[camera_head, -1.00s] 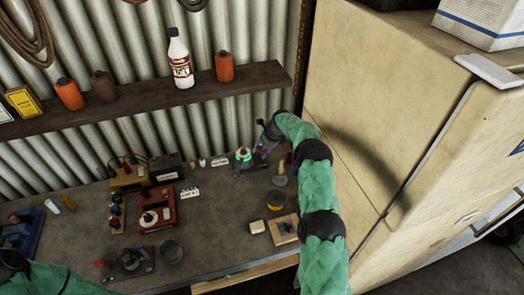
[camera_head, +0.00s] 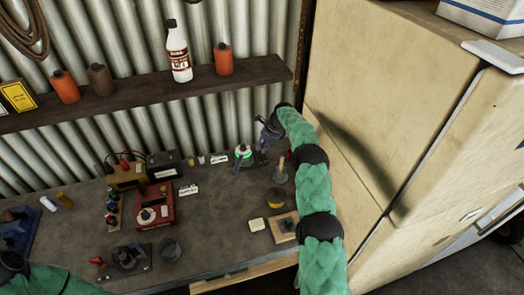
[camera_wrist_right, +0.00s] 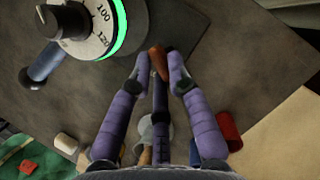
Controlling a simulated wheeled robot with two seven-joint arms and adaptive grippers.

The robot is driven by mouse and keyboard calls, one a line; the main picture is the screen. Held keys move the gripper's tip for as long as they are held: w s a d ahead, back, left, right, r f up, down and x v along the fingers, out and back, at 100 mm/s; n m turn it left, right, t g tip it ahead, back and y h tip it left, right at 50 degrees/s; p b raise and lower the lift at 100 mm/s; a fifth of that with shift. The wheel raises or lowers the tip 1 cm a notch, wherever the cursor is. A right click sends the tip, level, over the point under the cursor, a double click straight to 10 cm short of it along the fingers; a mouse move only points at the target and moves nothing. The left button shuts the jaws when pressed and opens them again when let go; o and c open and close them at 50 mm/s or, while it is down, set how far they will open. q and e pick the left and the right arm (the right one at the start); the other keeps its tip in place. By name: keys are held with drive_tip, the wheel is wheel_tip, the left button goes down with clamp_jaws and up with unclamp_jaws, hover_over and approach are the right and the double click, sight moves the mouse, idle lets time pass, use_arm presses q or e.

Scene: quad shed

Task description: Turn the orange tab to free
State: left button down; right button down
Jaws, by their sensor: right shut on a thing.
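The orange tab (camera_wrist_right: 158,62) shows in the right wrist view as a small orange-brown piece between my fingertips. My right gripper (camera_wrist_right: 162,60) is shut on it. In the head view the right gripper (camera_head: 264,142) is at the back of the bench, just right of a round dial (camera_head: 243,151) with a green glowing ring. The dial (camera_wrist_right: 92,24) shows a dark knob and the numbers 100 and 120 in the wrist view. The tab is too small to make out in the head view. My left arm shows at the lower left, but its gripper is out of view.
A red box with a dial (camera_head: 155,208) and a tan meter (camera_head: 126,176) stand left on the bench. A beige cabinet (camera_head: 385,130) closes off the right.

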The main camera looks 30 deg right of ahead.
drive_tip(key=shift+w+d+n+y+b, duration=0.1)
drive_tip(key=shift+n+y+b, duration=0.2)
drive_tip(key=shift+n+b, duration=0.65)
drive_tip(key=shift+g, duration=0.3)
drive_tip(key=c, duration=1.2)
unclamp_jaws()
drive_tip(key=shift+v, duration=3.75)
